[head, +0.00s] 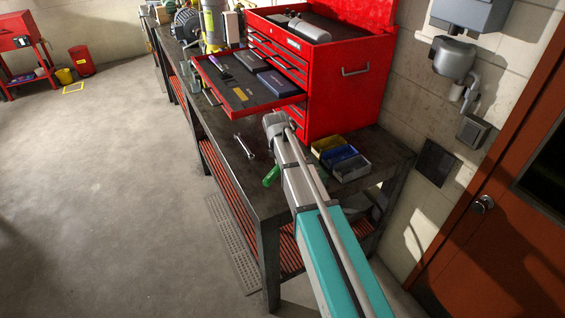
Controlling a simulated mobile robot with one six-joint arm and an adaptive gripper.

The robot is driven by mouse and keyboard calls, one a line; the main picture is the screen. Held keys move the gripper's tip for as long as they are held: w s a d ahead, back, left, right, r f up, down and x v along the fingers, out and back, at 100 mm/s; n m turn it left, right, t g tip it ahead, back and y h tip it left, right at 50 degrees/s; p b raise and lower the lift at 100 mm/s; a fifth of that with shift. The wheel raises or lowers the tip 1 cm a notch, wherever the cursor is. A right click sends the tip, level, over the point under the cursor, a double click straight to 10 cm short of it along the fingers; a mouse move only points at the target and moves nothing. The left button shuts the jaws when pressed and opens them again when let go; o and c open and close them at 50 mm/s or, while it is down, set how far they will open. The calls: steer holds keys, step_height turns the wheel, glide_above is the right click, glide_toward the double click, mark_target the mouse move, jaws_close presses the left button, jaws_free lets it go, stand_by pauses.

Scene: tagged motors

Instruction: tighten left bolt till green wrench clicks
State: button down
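A green handle-like piece (271,176) shows at the left side of my arm, over the workbench's front edge. The arm hides the rest of it, so I cannot tell whether it is the green wrench, or whether it is held or lying. A grey motor (187,24) stands at the far end of the bench; its bolts are too small to make out. My arm reaches up from the lower right over the bench. My gripper's fingers do not show; the arm links cover that area.
A red tool chest (349,97) stands on the dark workbench (222,127), its open drawer (213,84) jutting over the bench. A metal spanner (244,147) lies near the front edge. Small bins, one blue (338,155), sit right of my arm. The floor at left is clear.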

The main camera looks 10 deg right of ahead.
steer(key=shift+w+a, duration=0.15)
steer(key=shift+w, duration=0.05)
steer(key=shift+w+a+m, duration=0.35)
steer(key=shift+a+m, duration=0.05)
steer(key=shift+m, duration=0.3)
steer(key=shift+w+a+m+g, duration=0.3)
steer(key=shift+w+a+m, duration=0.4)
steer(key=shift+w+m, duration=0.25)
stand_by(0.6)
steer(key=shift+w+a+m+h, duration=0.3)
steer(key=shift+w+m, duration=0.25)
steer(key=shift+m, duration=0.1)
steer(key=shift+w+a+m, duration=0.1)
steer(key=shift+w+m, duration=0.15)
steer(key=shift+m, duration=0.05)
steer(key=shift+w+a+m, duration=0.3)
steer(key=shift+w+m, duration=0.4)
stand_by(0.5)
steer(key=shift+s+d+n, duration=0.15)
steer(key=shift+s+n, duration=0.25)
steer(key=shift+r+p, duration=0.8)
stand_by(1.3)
